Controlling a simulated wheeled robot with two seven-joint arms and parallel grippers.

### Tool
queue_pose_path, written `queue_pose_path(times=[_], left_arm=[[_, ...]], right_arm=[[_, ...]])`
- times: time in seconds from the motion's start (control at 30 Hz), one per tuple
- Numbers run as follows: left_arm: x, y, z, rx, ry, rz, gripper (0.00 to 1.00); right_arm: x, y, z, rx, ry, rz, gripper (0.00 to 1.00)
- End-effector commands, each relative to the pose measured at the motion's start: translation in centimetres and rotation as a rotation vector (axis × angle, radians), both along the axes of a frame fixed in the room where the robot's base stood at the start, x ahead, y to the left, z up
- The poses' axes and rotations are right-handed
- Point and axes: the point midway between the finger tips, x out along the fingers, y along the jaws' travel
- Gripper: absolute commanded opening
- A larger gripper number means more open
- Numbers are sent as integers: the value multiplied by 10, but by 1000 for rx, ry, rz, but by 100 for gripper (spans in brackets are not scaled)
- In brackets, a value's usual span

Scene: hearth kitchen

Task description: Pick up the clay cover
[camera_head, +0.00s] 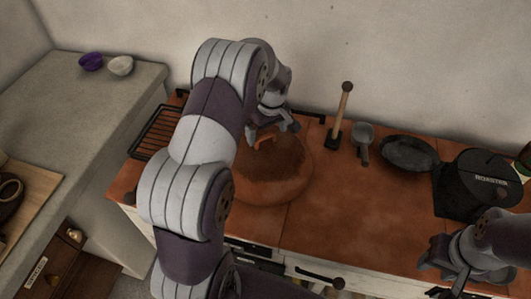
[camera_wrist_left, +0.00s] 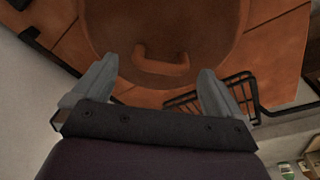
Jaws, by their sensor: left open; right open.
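The clay cover (camera_head: 285,172) is a round, orange-brown dome on the tiled counter, partly hidden behind my left arm in the head view. It has a loop handle on top. In the left wrist view the cover (camera_wrist_left: 205,25) fills the upper middle, and its handle (camera_wrist_left: 162,62) lies just ahead of the fingertips. My left gripper (camera_head: 273,130) is open above the cover, close to the handle; its two fingers (camera_wrist_left: 158,72) are spread to either side of it. Whether they touch it cannot be told. My right gripper (camera_head: 462,272) is open and empty over the counter's front right.
A wooden-handled mallet (camera_head: 342,112), a small grey scoop (camera_head: 363,140), a dark pan (camera_head: 406,152) and a black roaster (camera_head: 482,178) stand to the right. A black wire rack (camera_head: 152,132) is left of the cover. Purple (camera_head: 91,61) and white (camera_head: 120,65) bowls sit on the left ledge.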

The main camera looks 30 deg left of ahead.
Motion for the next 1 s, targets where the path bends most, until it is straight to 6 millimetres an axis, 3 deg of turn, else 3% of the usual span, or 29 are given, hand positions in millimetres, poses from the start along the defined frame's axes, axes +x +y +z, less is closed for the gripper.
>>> queue_pose_path(times=[0.2, 0.43, 0.47, 0.73, 0.77, 1.0], left_arm=[[0, 3, -35, 0, 2, -2, 100], [0, 3, -38, 0, 0, -2, 100], [0, 3, -38, 0, 0, -2, 94], [0, 3, -39, 0, 2, -2, 6], [0, 3, -39, 0, 2, -2, 0], [0, 3, -38, 0, -1, -2, 0]], right_arm=[[0, 0, 4, 0, 0, 0, 43], [0, 0, 3, 0, 0, 0, 43], [0, 0, 3, 0, 0, 0, 43], [0, 0, 3, 0, 0, 0, 43], [0, 0, 3, 0, 0, 0, 43], [0, 0, 3, 0, 0, 0, 43]])
